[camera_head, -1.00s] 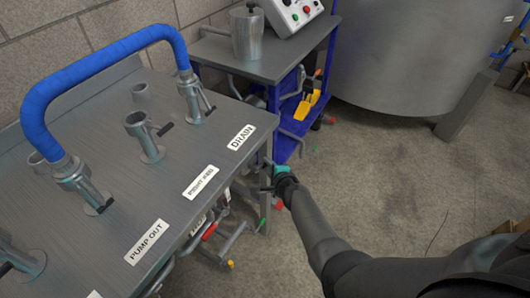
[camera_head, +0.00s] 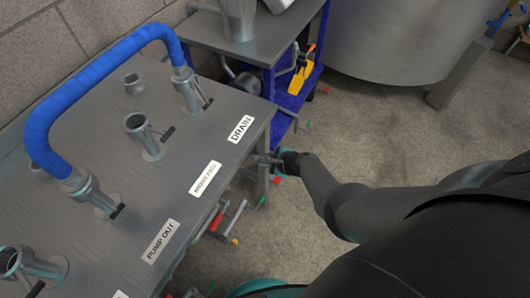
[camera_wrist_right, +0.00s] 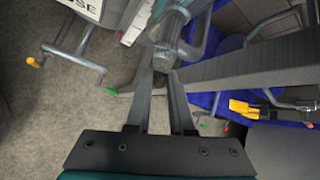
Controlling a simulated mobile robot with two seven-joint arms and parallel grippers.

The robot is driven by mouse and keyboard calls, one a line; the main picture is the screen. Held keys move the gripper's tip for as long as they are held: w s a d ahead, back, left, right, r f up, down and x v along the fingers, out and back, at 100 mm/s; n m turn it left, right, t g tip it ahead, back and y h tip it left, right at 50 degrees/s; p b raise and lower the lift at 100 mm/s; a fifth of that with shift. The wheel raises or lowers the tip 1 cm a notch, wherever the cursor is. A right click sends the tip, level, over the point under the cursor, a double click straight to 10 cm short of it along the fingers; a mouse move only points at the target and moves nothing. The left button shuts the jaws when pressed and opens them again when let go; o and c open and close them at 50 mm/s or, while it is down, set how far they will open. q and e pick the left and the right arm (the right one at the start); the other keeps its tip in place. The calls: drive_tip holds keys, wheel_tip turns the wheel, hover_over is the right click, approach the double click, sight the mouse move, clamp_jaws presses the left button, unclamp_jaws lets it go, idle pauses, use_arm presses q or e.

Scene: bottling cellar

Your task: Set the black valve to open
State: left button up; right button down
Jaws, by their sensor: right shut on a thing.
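My right gripper (camera_head: 266,160) reaches in from the right to the table's side, just below the DRAIN label (camera_head: 241,128). In the right wrist view its two long fingers (camera_wrist_right: 163,75) come together on a grey metal valve part (camera_wrist_right: 172,40) under the table edge. The gripper is shut on it. The fingers and the table edge hide most of that part, so I cannot tell its colour or how far its handle is turned. My left gripper is not in view.
The table (camera_head: 90,225) carries pipe stubs and a blue hose (camera_head: 95,75). Handles with red, yellow and green ends stick out below its front edge, near a red-ended one (camera_head: 215,222). A blue-framed cart (camera_head: 288,115) stands close behind. The floor (camera_head: 390,145) to the right is clear.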

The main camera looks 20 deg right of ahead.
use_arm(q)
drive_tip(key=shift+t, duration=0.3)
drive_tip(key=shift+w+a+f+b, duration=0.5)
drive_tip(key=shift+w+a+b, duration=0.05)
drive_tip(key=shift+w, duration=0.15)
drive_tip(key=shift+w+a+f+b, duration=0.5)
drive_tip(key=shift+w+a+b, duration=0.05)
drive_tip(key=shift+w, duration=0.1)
use_arm(e)
drive_tip(key=shift+s+a+f+m+g+y, duration=0.2)
drive_tip(key=shift+s+a+m+g+y, duration=0.3)
drive_tip(key=shift+g+y, duration=0.35)
drive_tip(key=shift+s+a+f+m+g+y, duration=0.15)
drive_tip(key=shift+s+a+m+g+y, duration=0.15)
drive_tip(key=shift+a+m+g+y, duration=0.5)
drive_tip(key=shift+d, duration=0.3)
drive_tip(key=c, duration=1.1)
unclamp_jaws()
drive_tip(key=shift+t, duration=0.25)
drive_tip(key=o, duration=0.3)
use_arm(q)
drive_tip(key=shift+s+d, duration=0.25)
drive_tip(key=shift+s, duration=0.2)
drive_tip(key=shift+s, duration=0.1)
use_arm(e)
drive_tip(key=shift+d, duration=0.1)
